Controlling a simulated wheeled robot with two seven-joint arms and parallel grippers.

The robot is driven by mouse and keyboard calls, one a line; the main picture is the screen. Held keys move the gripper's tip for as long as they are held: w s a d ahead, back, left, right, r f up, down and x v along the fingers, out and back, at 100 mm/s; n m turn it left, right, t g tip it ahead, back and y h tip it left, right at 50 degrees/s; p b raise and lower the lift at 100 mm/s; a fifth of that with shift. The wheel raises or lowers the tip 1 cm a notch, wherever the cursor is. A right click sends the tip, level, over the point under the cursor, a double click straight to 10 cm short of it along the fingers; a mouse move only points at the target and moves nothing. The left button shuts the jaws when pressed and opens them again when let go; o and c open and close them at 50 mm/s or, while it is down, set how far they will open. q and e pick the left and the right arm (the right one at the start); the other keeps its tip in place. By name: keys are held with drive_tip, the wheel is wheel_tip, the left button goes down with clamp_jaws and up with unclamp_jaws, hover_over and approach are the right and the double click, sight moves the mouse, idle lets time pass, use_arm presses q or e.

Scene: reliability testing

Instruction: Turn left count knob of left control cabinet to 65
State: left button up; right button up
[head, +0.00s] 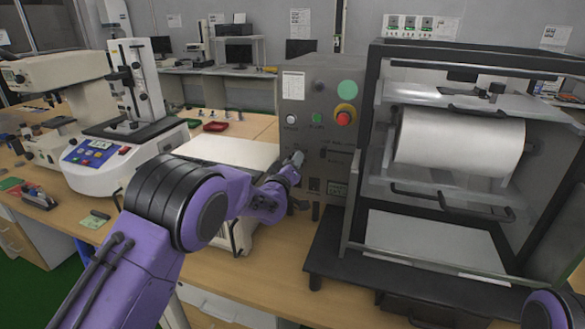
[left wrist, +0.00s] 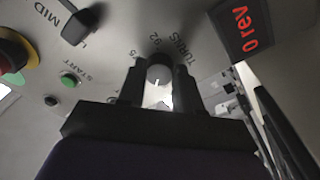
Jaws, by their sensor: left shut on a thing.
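The grey control cabinet (head: 310,95) stands on the bench left of the clear-doored machine. My left gripper (head: 292,165) reaches its front panel, low on the left side. In the left wrist view, my left gripper (left wrist: 160,90) has its dark fingers on either side of a round dark knob (left wrist: 159,70) and is shut on it. The knob carries a short white mark. Scale numbers and the word TURNS are printed around it, partly hidden by the fingers. My right gripper is out of view.
The panel also bears a red stop button with a yellow collar (head: 344,115), a green button (head: 316,118) and a black MID selector (left wrist: 80,27). The machine with a white roll (head: 458,140) is close on the right. A white benchtop instrument (head: 115,150) stands left.

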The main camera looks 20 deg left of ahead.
use_arm(q)
drive_tip(key=shift+a+m+h+b, duration=0.1)
drive_tip(key=shift+m+h+b, duration=0.45)
drive_tip(key=shift+m, duration=1.4)
drive_tip(key=shift+a+m+h+b, duration=0.1)
drive_tip(key=shift+m+b, duration=0.8)
drive_tip(key=shift+m, duration=1.05)
drive_tip(key=o, duration=1)
drive_tip(key=shift+o, duration=0.2)
drive_tip(key=s+b, duration=0.2)
drive_tip(key=s, duration=0.8)
drive_tip(key=shift+s+a+f, duration=0.25)
drive_tip(key=shift+a+f, duration=0.1)
drive_tip(key=shift+f, duration=0.05)
drive_tip(key=shift+a, duration=0.1)
